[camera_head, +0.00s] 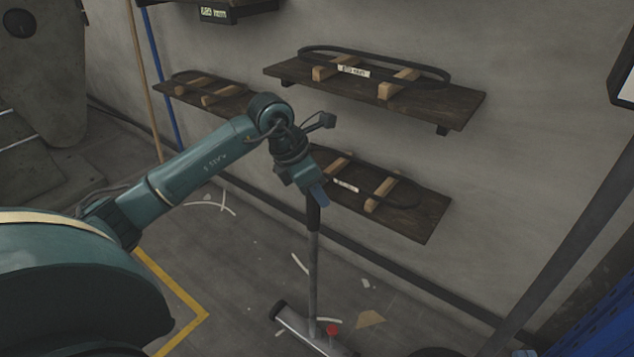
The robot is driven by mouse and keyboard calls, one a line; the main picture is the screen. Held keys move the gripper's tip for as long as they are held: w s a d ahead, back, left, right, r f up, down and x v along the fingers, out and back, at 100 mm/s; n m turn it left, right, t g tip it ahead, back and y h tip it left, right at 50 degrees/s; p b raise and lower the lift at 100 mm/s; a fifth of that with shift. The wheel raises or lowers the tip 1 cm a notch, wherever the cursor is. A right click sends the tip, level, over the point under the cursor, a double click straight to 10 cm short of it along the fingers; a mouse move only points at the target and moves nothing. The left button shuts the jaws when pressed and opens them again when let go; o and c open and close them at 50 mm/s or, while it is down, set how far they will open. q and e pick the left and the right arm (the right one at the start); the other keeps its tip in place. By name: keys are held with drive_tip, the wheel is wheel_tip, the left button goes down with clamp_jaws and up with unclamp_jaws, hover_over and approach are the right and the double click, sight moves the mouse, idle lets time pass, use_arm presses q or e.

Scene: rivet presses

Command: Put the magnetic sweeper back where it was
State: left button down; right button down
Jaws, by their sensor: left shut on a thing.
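The magnetic sweeper (313,260) stands nearly upright, with a long grey pole and a black grip at the top. Its wide metal head (292,325) is low at the bottom of the view, at or close to the floor; I cannot tell if it touches. A red part shows near the foot of the pole. My left gripper (317,195) is shut on the sweeper's handle near its top. My right gripper is not in view.
Wooden shelves (458,105) with belts on wooden blocks jut from the wall, one lower shelf (430,222) just behind the handle. A wooden pole and a blue pole (167,90) lean at the left. Yellow floor tape (190,300) and scattered scraps (369,318) lie on the floor.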

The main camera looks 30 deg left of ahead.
use_arm(q)
drive_tip(key=shift+w+r, duration=0.15)
drive_tip(key=shift+r, duration=0.05)
drive_tip(key=shift+f, duration=0.1)
drive_tip(key=c, duration=1.1)
unclamp_jaws()
drive_tip(key=shift+f, duration=0.1)
